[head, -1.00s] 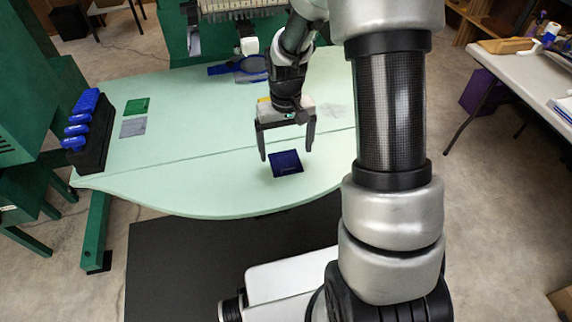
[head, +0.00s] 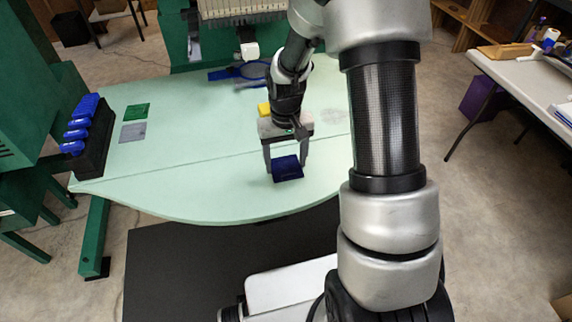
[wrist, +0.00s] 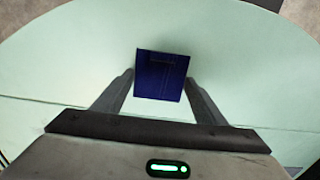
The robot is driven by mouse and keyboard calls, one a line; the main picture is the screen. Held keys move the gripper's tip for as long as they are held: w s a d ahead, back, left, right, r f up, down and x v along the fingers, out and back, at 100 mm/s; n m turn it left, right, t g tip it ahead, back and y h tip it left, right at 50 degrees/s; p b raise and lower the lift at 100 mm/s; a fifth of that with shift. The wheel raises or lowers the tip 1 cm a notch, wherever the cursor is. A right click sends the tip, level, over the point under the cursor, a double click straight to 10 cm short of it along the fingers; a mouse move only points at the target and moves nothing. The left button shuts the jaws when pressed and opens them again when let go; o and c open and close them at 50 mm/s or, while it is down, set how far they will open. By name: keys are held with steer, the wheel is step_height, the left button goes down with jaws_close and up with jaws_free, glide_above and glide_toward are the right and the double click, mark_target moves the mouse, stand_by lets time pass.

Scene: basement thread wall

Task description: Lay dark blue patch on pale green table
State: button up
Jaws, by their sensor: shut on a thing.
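The dark blue patch (head: 287,169) is a small square at the front part of the pale green table (head: 215,185). My gripper (head: 286,165) is shut on the patch, with one finger at each side edge. In the wrist view the patch (wrist: 161,75) sits between the two fingertips (wrist: 160,82), its face toward the camera. Whether the patch rests on the table or is held just above it, I cannot tell.
A green patch (head: 135,110) and a grey patch (head: 132,131) lie at the table's left. A black rack with blue items (head: 90,140) stands on the left edge. A yellow thing (head: 264,108) is behind my gripper, and a blue hoop (head: 256,70) lies at the back.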

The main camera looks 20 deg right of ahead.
step_height(320, 180, up, 10)
steer(key=f+p, duration=0.1)
steer(key=p, duration=0.1)
glide_above(225, 135)
step_height(225, 135, down, 9)
steer(key=shift+w+d+r+b, duration=0.1)
steer(key=shift+r+b, duration=0.1)
steer(key=shift+b, duration=0.8)
steer(key=o, duration=0.6)
steer(key=shift+f, duration=0.15)
steer(key=shift+c, duration=0.2)
steer(key=o, duration=0.4)
steer(key=shift+o, duration=0.2)
